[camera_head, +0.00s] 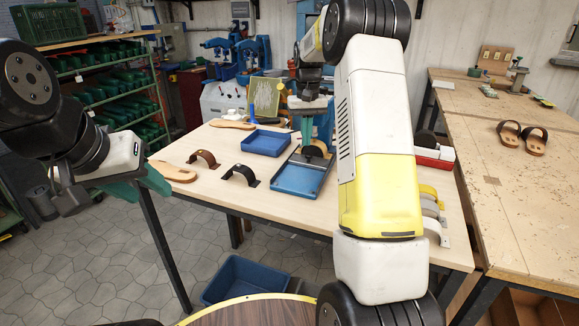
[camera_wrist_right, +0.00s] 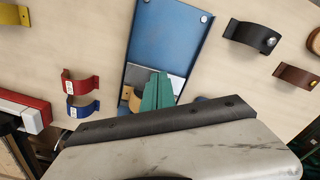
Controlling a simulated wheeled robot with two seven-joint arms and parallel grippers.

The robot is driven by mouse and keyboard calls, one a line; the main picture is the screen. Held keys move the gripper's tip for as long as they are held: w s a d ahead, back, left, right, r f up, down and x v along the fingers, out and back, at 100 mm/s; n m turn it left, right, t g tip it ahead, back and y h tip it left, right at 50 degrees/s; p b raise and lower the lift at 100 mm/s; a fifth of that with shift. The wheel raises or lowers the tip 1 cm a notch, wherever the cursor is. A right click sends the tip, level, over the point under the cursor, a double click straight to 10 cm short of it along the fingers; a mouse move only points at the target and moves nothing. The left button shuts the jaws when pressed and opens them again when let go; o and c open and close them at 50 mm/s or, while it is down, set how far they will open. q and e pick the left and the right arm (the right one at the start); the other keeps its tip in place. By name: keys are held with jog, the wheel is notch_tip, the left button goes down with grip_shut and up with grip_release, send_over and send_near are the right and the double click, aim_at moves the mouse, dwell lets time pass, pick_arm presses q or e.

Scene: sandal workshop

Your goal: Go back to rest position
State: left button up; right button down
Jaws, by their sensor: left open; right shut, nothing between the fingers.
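My left gripper (camera_head: 152,185) is in the left of the head view, off the workbench's left side above the floor. Its teal fingers are open and empty. My right gripper (camera_head: 307,132) points down over the far end of the front blue tray (camera_head: 298,180). Its teal fingers are shut with nothing between them. The right wrist view shows the closed fingertips (camera_wrist_right: 158,90) over that tray (camera_wrist_right: 165,38), with a tan piece and a grey-white surface beside them. My right arm covers the middle of the head view and hides part of the workbench.
On the workbench (camera_head: 225,142) lie a second blue tray (camera_head: 265,142), a brown strap (camera_head: 204,158), a black strap (camera_head: 240,174), a tan sole (camera_head: 172,172) and a red-white box (camera_head: 434,155). Sandals (camera_head: 522,137) rest on the right table. A blue bin (camera_head: 248,282) stands on the floor.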

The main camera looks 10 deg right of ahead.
jog(key=shift+r, duration=0.5)
